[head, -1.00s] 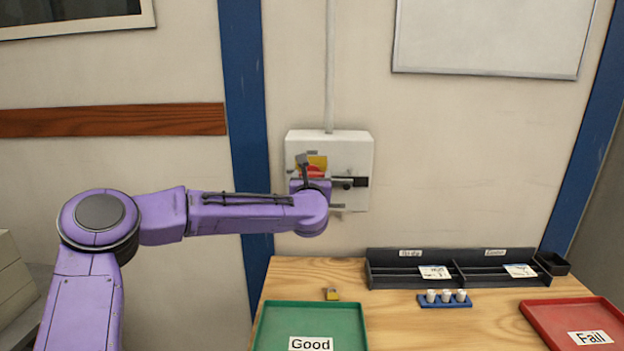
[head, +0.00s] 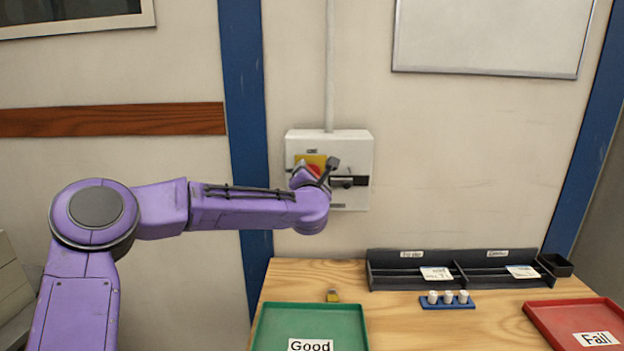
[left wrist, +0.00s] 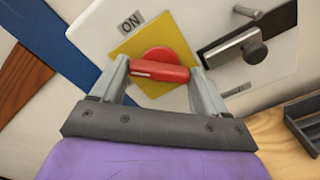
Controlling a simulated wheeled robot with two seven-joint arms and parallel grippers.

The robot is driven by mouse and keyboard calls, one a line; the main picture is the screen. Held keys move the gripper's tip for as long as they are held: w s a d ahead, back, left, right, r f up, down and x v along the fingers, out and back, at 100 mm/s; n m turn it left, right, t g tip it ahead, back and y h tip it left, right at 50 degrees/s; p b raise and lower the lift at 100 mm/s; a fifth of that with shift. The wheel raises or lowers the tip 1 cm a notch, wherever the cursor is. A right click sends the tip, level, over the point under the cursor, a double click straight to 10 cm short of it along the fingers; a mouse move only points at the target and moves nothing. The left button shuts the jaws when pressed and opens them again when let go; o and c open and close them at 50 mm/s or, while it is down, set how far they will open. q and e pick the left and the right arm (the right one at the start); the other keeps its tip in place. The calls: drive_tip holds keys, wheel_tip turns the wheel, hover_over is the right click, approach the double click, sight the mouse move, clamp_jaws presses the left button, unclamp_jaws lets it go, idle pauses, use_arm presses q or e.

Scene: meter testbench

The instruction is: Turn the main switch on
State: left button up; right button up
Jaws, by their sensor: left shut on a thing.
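The main switch is a red rotary handle (left wrist: 160,72) on a yellow plate (left wrist: 128,52), on a white wall box (head: 357,145). An "ON" label (left wrist: 130,22) sits beside the plate in the left wrist view; in the head view a label (head: 312,151) is above the plate. My left gripper (left wrist: 163,76) is shut on the red handle, with one finger at each end of it. In the head view my left wrist covers the lower part of the switch, and the fingers are mostly hidden. The wrist is rolled relative to the box. My right gripper is not in view.
A dark bar with a metal knob (left wrist: 254,50) is on the box, right of the switch. Below are a wooden table (head: 395,325), a green "Good" tray (head: 262,330), a red "Fail" tray (head: 572,309) and a black divided rack (head: 385,282).

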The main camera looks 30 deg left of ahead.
use_arm(q)
drive_tip(key=shift+m+p, duration=1.05)
drive_tip(key=shift+m, duration=3.45)
drive_tip(key=shift+f, duration=0.1)
drive_tip(key=o, duration=1.1)
drive_tip(key=shift+c, duration=0.2)
drive_tip(key=b+v, duration=0.3)
drive_tip(key=v, duration=0.7)
drive_tip(key=shift+s+b, duration=0.15)
drive_tip(key=shift+b, duration=0.25)
drive_tip(key=shift+d, duration=0.1)
